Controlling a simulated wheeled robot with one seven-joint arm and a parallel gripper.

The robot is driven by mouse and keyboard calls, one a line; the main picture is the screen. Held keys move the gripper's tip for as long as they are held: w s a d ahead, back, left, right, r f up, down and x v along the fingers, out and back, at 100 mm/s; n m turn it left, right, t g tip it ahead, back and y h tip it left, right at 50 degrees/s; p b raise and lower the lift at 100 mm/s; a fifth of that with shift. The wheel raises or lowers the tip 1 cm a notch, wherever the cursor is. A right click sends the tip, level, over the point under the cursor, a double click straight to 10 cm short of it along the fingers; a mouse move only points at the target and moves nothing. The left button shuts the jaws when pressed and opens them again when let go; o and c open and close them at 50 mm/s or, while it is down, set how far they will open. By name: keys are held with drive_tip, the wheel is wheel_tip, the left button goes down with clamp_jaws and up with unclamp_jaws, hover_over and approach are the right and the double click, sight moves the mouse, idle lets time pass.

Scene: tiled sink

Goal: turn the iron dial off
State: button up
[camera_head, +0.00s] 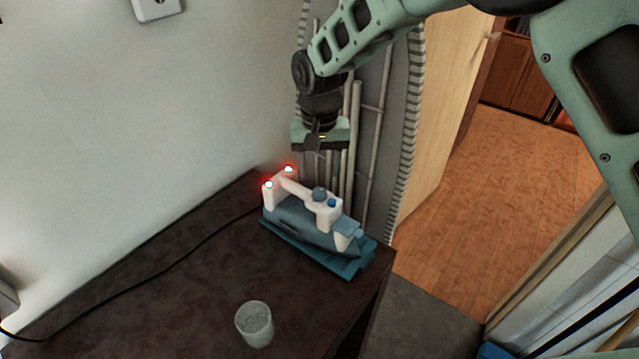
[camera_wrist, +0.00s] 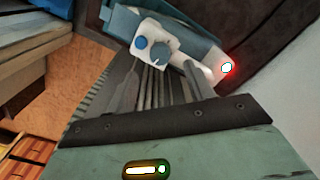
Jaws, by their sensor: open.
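A blue iron (camera_head: 305,222) with a white handle lies on a dark table (camera_head: 200,290). A round grey-teal dial (camera_head: 319,193) sits on the handle's front end beside a small blue button (camera_head: 332,203). Two lights glow red at the handle's rear. In the wrist view, the dial (camera_wrist: 162,51) and blue button (camera_wrist: 141,42) show at the top, with one red-lit light at right. My gripper (camera_head: 321,145) is above the iron, on its far side in the head view, apart from it. Its fingers (camera_wrist: 160,82) are spread and empty. The dial's setting cannot be read.
A clear glass (camera_head: 254,324) stands near the table's front. A black cord (camera_head: 150,277) runs left from the iron. A grey ironing board (camera_head: 384,150) stands upright behind the iron. The wall closes the left; open wooden floor lies right.

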sight(320, 191)
wheel_tip(320, 191, down, 6)
drive_tip(key=shift+r+p, duration=0.1)
drive_tip(key=shift+p, duration=0.2)
drive_tip(key=shift+c, duration=0.3)
drive_tip(key=c, duration=0.9)
